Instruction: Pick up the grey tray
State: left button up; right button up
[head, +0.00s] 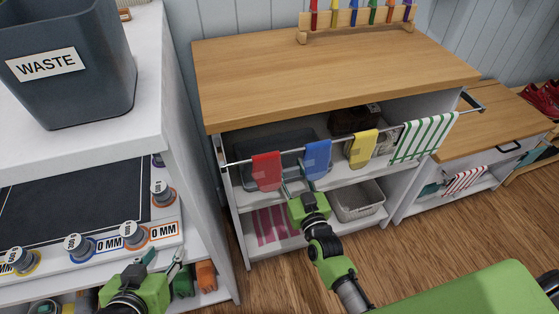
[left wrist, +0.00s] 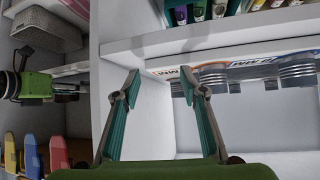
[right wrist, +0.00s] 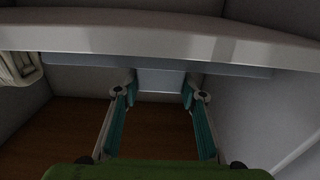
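A blue-grey tray (head: 283,143) lies on the upper shelf of the wood-topped cabinet, partly hidden behind the hanging cloths. A grey-blue strip (right wrist: 160,80), which looks like the tray's front, shows beyond my right fingertips. My right gripper (head: 297,190) is at the front of that shelf, below the red and blue cloths. Its fingers (right wrist: 160,92) are open with nothing clearly between them; contact with the tray cannot be told. My left gripper (head: 163,262) is open and empty (left wrist: 162,85) in front of the white unit at the left.
A rail carries red (head: 266,172), blue (head: 317,160), yellow (head: 361,149) and striped (head: 424,138) cloths across the cabinet front. A light grey basket (head: 358,202) sits on the lower shelf. A waste bin (head: 75,95) stands on the white unit. Wooden floor (head: 400,240) is open at right.

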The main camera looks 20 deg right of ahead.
jog(key=shift+r, duration=0.1)
